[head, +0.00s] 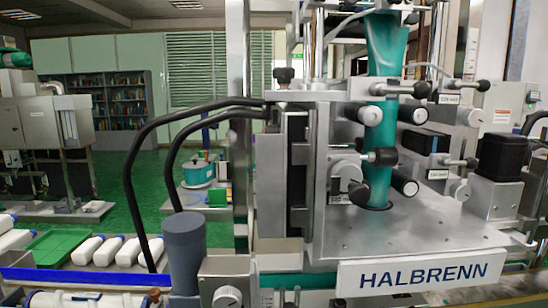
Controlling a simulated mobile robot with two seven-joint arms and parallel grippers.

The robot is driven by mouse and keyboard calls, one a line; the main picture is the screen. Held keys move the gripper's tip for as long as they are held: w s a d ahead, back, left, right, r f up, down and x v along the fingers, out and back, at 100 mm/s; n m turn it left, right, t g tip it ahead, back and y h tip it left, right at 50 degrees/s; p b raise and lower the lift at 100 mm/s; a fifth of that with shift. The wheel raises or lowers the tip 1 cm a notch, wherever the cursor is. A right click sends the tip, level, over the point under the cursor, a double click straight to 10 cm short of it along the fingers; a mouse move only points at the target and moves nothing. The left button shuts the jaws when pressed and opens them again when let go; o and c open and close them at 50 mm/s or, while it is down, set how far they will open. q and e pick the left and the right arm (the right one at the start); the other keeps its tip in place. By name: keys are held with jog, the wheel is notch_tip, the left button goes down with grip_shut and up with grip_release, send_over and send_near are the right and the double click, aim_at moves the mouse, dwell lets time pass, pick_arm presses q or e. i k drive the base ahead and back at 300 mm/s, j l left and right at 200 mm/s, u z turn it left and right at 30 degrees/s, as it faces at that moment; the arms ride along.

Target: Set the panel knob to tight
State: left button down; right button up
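A round, light knob (227,297) sits on the front of a grey metal box at the bottom of the head view, cut close to the lower edge. Its markings are too small to read, so I cannot tell its setting. A larger grey knob (345,176) is on the sleeve applicator (420,220) behind the HALBRENN plate (422,274), with a small label below it. I cannot tell for sure which of these is the panel knob. Neither of my grippers shows.
A grey-blue cylinder (184,245) with black hoses stands left of the box. White bottles (88,250) and a green tray (57,247) lie on the left by a blue rail (75,277). Black-ended handles (385,157) stick out from the applicator. Green floor is open behind.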

aim_at(284, 75)
jog(key=j+z, duration=0.2)
jog(key=j, duration=0.2)
jog(key=j+z, duration=0.2)
jog(key=j, duration=0.2)
jog(key=k+j+z, duration=0.2)
jog(key=j, duration=0.2)
jog(key=j+z, duration=0.2)
jog(key=j, duration=0.15)
jog(key=i, duration=0.35)
